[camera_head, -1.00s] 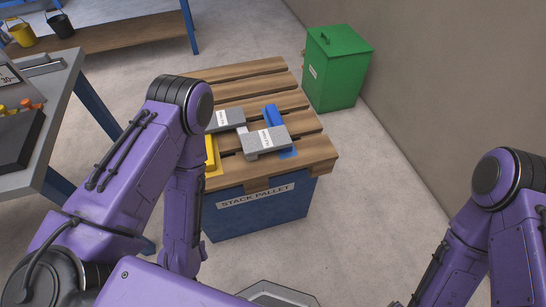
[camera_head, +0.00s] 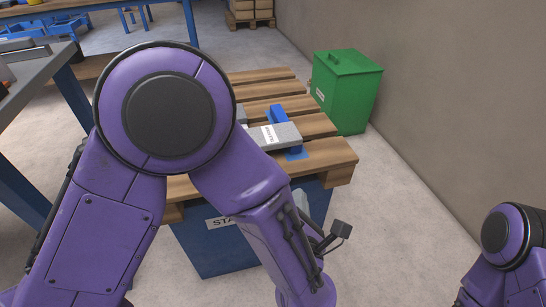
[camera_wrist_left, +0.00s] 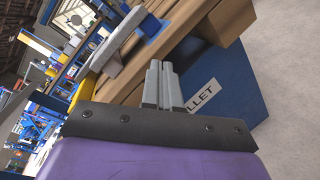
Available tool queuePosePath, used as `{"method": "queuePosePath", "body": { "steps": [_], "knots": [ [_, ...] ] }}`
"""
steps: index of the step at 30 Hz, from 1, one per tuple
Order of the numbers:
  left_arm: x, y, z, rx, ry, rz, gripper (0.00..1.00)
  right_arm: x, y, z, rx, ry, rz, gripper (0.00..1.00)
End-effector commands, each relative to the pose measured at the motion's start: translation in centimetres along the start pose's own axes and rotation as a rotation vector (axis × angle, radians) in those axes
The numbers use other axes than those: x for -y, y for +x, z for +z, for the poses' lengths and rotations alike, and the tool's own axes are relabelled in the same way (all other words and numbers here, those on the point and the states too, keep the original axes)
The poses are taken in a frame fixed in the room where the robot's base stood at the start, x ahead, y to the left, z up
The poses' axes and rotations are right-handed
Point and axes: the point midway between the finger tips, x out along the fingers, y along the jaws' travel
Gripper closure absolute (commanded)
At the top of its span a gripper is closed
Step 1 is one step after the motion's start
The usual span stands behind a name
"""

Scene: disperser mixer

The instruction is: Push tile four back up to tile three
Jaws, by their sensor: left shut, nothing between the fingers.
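A grey tile (camera_head: 286,133) with a white label lies on the wooden stack pallet (camera_head: 330,157), by a blue bracket. The label is too small to read, so I cannot tell which tile it is. A second grey piece (camera_head: 241,115) just shows beside my left arm, which hides the rest. In the left wrist view a grey slab (camera_wrist_left: 128,38) runs up at the upper left. My left gripper shows in that view with its fingers (camera_wrist_left: 163,85) shut and empty, in front of the pallet's labelled side and apart from the slab. My right gripper is out of view.
The blue bracket (camera_head: 277,113) stands at the tile's far side. A yellow piece (camera_wrist_left: 82,92) shows at left in the wrist view. A green lidded bin (camera_head: 346,92) stands behind the pallet near the wall. A grey bench (camera_head: 30,85) is at left. Floor right of the pallet is clear.

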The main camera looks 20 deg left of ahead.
Motion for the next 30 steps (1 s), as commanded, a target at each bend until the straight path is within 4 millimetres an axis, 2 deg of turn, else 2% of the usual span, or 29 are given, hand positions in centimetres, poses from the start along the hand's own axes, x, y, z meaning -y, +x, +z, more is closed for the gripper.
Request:
{"method": "queuePosePath", "body": {
  "steps": [1, 3, 6, 9, 14, 24, 30],
  "knots": [
    [-1.2, -1.2, 1.0, -0.007, -0.231, 0.07, 1.0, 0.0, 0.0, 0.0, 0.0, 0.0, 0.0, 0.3],
    [-2.6, -2.6, 1.3, -0.019, -0.52, 0.156, 1.0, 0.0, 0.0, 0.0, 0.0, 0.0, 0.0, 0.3],
    [-3.8, -3.7, 0.8, -0.025, -0.782, 0.245, 1.0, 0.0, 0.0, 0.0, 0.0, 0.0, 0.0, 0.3],
    [-4.3, -4.0, 0.5, -0.024, -0.897, 0.286, 1.0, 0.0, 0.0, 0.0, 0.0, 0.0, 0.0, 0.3],
    [-4.8, -2.3, 0.2, -0.024, -0.919, 0.295, 1.0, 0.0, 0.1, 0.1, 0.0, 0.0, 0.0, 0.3],
    [-6.6, 4.9, -0.9, -0.024, -0.916, 0.294, 1.0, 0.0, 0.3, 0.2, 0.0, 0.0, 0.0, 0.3],
    [-7.3, 8.1, -1.3, -0.023, -0.913, 0.291, 1.0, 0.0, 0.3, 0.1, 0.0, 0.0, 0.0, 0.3]
  ]
}}
